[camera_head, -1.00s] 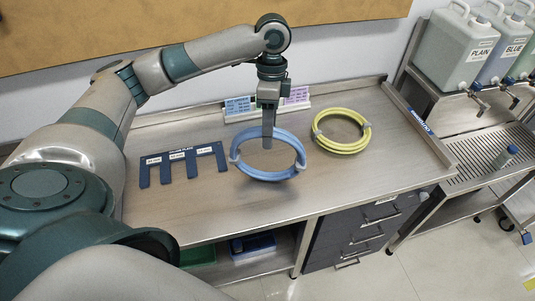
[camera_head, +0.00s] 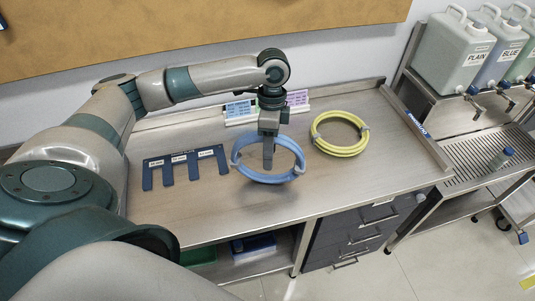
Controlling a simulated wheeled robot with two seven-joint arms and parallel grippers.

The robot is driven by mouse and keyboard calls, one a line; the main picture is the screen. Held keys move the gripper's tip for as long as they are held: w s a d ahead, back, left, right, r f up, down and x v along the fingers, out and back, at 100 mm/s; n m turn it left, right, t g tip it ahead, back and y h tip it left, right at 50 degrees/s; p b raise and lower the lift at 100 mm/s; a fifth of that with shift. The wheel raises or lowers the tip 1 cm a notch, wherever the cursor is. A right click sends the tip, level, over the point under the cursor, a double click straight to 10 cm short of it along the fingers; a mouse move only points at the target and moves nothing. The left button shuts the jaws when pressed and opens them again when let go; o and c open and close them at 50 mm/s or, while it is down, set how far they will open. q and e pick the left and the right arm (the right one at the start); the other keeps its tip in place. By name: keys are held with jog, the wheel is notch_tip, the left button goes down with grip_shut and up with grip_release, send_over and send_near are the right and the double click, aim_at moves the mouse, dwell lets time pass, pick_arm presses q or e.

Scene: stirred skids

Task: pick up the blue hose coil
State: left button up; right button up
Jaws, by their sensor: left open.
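The blue hose coil (camera_head: 241,171) lies on the steel bench top as a ring with grey ties on its left and right sides. My left gripper (camera_head: 267,168) points down over the coil and is open. Its fingers cover part of the far rim, and their tips show inside the ring, close to the near rim. I see the fingers nearly edge-on, so the gap between them is hidden. I cannot tell whether they touch the hose. My right gripper is out of view.
A yellow hose coil (camera_head: 341,151) lies to the right. A dark blue slotted plate (camera_head: 185,160) lies to the left. Small blue and purple label cards (camera_head: 240,109) stand behind the gripper. White jugs (camera_head: 456,50) stand far right. The bench's front strip is clear.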

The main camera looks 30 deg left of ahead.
pick_arm(q)
grip_shut()
jog(key=shift+r, duration=0.1)
dwell(0.3)
